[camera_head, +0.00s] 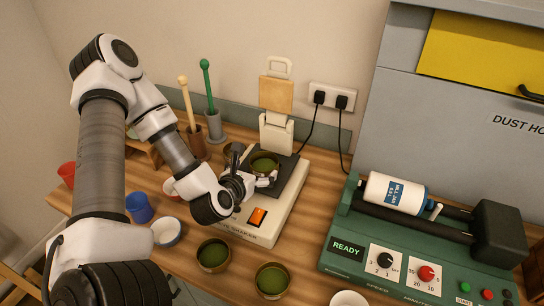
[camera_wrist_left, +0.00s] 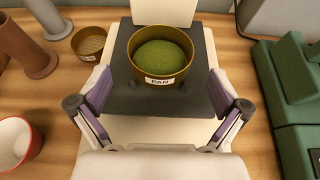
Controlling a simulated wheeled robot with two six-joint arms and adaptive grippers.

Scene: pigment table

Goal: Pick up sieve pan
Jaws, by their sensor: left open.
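The sieve pan (camera_head: 265,163) is a round brass pan filled with green powder. It sits upright on the dark platform (camera_head: 292,181) of the white shaker (camera_head: 262,232). In the left wrist view the pan (camera_wrist_left: 160,77) carries a label reading PAN. My left gripper (camera_head: 255,181) is open and empty at the platform, on the near side of the pan. In the left wrist view its fingers (camera_wrist_left: 160,98) are spread wide to either side of the pan's near edge, apart from it. My right gripper is in neither view.
Another brass pan (camera_wrist_left: 89,43) stands left of the shaker. Two brass pans with green contents (camera_head: 213,254) (camera_head: 272,280) stand in front of it. Pestles in holders (camera_head: 214,126) are behind left. The green mill (camera_head: 400,249) stands to the right. Cables hang from the wall socket.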

